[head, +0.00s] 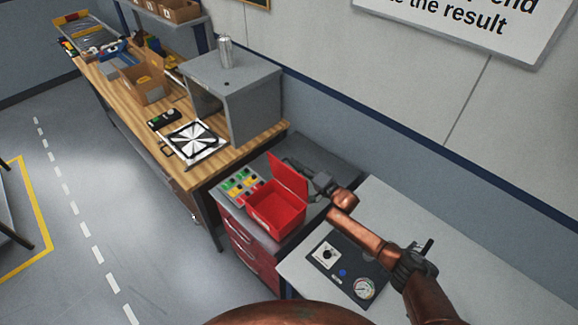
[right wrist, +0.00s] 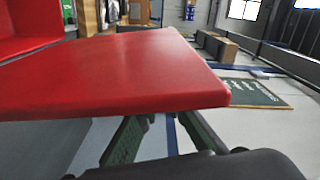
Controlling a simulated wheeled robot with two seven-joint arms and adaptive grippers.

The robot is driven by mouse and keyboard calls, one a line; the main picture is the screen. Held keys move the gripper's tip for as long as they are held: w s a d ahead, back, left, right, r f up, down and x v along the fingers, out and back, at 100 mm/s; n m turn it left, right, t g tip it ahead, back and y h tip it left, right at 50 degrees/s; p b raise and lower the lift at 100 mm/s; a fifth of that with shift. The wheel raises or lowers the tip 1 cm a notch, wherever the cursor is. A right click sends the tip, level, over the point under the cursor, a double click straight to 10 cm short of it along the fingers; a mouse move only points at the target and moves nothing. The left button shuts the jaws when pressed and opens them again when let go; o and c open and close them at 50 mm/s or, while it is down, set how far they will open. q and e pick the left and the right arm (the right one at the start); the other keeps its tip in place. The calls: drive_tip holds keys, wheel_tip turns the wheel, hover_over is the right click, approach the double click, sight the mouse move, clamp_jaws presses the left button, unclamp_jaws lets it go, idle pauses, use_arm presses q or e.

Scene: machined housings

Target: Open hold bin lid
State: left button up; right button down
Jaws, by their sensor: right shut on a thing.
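A red hold bin (head: 277,212) stands on a grey cabinet top. Its red lid (head: 288,176) is raised and stands up along the far side, and the inside of the bin shows. My right gripper (head: 311,184) is at the lid's right side, its fingers partly hidden. In the right wrist view the red lid (right wrist: 120,75) fills much of the picture, and the gripper's fingers (right wrist: 155,135) reach to its underside and edge, shut on it. My left gripper is not in either view.
A panel of coloured buttons (head: 240,186) lies left of the bin. A panel with a gauge (head: 349,271) lies on the pale table at right. A wooden bench (head: 107,88) with a grey box-shaped housing (head: 255,97) stands behind at left.

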drive_tip(key=c, duration=2)
unclamp_jaws()
drive_tip(key=shift+w+f, duration=0.1)
drive_tip(key=shift+w, duration=0.05)
drive_tip(key=shift+c, duration=0.2)
drive_tip(key=v, duration=1.2)
drive_tip(key=shift+a, duration=0.1)
